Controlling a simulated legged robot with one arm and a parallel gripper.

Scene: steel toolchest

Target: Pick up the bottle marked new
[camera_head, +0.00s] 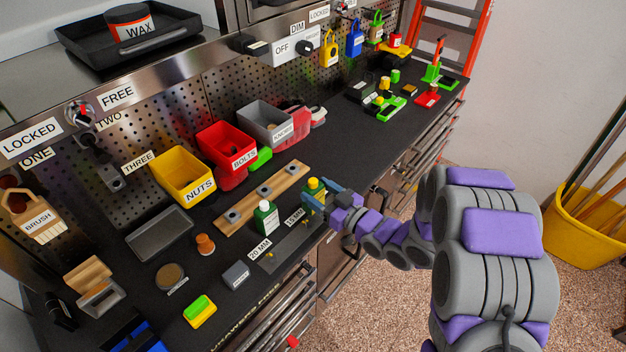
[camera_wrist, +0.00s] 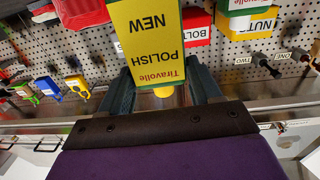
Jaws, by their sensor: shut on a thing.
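In the head view the bottle (camera_head: 313,187) shows yellow and green at the front of the black bench top, partly hidden by my fingers. My gripper (camera_head: 325,199) has come in from the right and is shut on it, with a blue-grey finger at each side. My gripper (camera_wrist: 165,98) also shows in the wrist view. I cannot tell whether the bottle's base touches the bench.
A green bottle with a white cap (camera_head: 266,217) stands just left of my gripper. Behind are a wooden strip (camera_head: 240,215) and yellow (camera_head: 172,186), red (camera_head: 222,170) and grey (camera_head: 262,134) bins. A grey plate labelled 20 MM (camera_head: 278,258) lies in front.

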